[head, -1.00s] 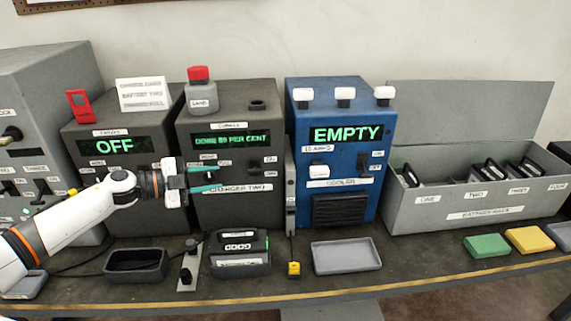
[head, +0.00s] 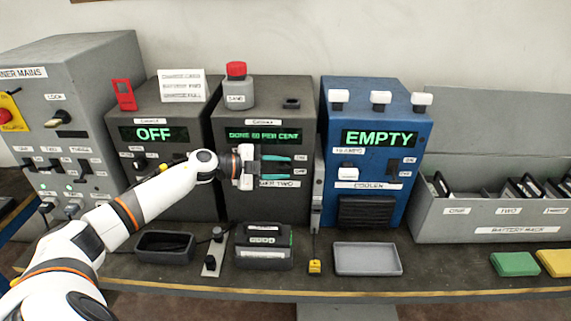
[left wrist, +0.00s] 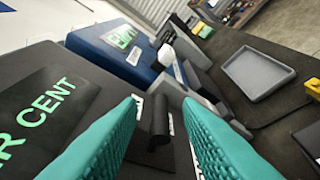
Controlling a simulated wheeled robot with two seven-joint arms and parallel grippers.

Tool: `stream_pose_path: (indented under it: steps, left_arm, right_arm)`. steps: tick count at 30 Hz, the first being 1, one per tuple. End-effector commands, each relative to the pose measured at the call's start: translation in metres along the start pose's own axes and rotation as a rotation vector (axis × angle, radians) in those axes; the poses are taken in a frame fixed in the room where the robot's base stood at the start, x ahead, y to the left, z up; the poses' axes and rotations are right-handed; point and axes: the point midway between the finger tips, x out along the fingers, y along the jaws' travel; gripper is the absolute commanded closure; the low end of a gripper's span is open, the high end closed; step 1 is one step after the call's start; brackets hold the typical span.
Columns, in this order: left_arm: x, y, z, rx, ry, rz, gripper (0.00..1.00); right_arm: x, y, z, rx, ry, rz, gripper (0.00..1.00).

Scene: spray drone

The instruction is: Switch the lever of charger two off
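Charger two is the dark box (head: 228,199) with a green display reading "DONE 80 PER CENT" (head: 264,135). My left gripper (head: 296,170) is in front of its right half, beside the ON and OFF labels, with its teal fingers apart. In the left wrist view the dark lever (left wrist: 160,121) sticks out from the panel between the two open fingers (left wrist: 160,100). I cannot tell whether either finger touches it. The lever is hidden behind the fingers in the head view. My right gripper is not in view.
The blue cooler (head: 372,113) reading "EMPTY" stands right of charger two. Another charger (head: 155,110) reading "OFF" stands left. A red-topped bottle (head: 238,88) sits on charger two. A battery (head: 264,248), a black tray (head: 165,246) and a grey tray (head: 367,260) lie in front.

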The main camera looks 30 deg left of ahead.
Motion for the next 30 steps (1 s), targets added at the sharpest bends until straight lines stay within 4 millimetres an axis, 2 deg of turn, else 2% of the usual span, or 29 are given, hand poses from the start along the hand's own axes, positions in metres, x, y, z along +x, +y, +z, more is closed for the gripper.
stream_pose_path:
  steps: [6, 14, 15, 21, 30]
  left_arm:
    - [0.018, 0.001, 0.001, 0.0, -0.001, 0.001, 0.68]
    - [0.019, -0.001, 0.0, 0.001, 0.0, -0.001, 0.68]
    - [0.019, -0.001, 0.0, 0.0, 0.0, -0.001, 0.69]
    - [0.019, -0.001, 0.0, 0.0, 0.0, -0.001, 1.0]
    - [0.019, -0.003, -0.001, 0.015, -0.001, 0.005, 1.0]
  right_arm:
    - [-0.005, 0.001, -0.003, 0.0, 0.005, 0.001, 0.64]
    - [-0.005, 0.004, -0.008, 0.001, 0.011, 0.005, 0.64]
    - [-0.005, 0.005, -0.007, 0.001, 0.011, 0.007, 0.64]
    - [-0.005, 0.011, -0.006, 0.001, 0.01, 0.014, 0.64]
    - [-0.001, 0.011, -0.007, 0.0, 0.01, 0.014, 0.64]
